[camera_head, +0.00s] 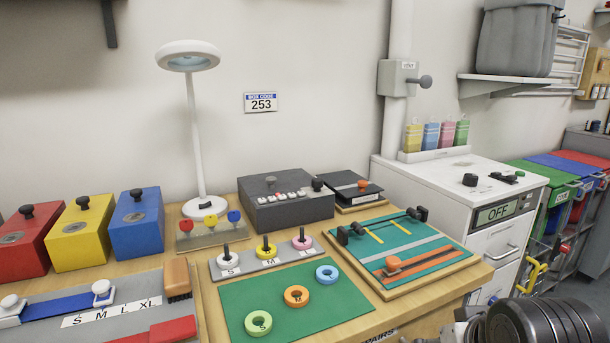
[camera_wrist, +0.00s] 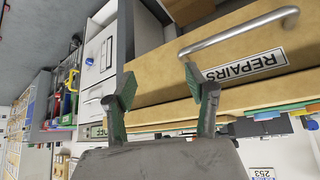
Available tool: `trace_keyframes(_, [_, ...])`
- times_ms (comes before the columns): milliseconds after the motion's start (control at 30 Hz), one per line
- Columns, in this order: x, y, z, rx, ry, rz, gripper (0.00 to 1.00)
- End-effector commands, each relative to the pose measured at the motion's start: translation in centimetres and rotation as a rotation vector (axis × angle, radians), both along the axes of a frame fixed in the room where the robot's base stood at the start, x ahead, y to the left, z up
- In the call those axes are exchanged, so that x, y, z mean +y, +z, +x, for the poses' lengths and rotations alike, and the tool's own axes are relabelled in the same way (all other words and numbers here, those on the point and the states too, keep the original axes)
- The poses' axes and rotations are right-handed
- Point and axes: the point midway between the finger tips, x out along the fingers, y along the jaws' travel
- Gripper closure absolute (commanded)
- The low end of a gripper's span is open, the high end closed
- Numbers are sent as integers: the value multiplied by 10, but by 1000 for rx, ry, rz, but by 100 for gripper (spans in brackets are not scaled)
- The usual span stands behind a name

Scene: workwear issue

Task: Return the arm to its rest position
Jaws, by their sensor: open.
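My gripper (camera_wrist: 160,100) is open and empty in the wrist view, its two green-padded fingers apart. Beyond the fingers is the wooden front of a drawer (camera_wrist: 155,85) with a metal handle (camera_wrist: 238,33) and a "REPAIRS" label (camera_wrist: 245,65); I cannot tell the distance. In the head view a dark rounded part of my arm shows at the bottom right corner, in front of the white cabinet. The gripper's fingers are not visible in the head view.
The workbench holds a green mat (camera_head: 290,328) with coloured rings, a ring stand (camera_head: 262,263), a grey box (camera_head: 287,208), a teal board (camera_head: 425,250) and a white lamp (camera_head: 194,130). A white cabinet (camera_head: 420,185) stands to the right, with coloured bins (camera_head: 552,172) beyond it.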

Motion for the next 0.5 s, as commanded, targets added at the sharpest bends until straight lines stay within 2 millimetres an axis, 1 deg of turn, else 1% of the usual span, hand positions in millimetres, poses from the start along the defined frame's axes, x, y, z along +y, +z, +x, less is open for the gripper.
trace_keyframes(33, [8, -7, -4, 6, 19, 0, 50])
trace_keyframes(133, [20, -15, -11, 21, 47, -2, 50])
trace_keyframes(167, [22, -12, -12, 24, 49, -2, 50])
trace_keyframes(200, [20, 0, -11, 23, 45, -1, 50])
trace_keyframes(467, [19, 39, -11, 22, 42, -1, 50])
trace_keyframes(500, [19, 46, -11, 21, 42, -1, 50])
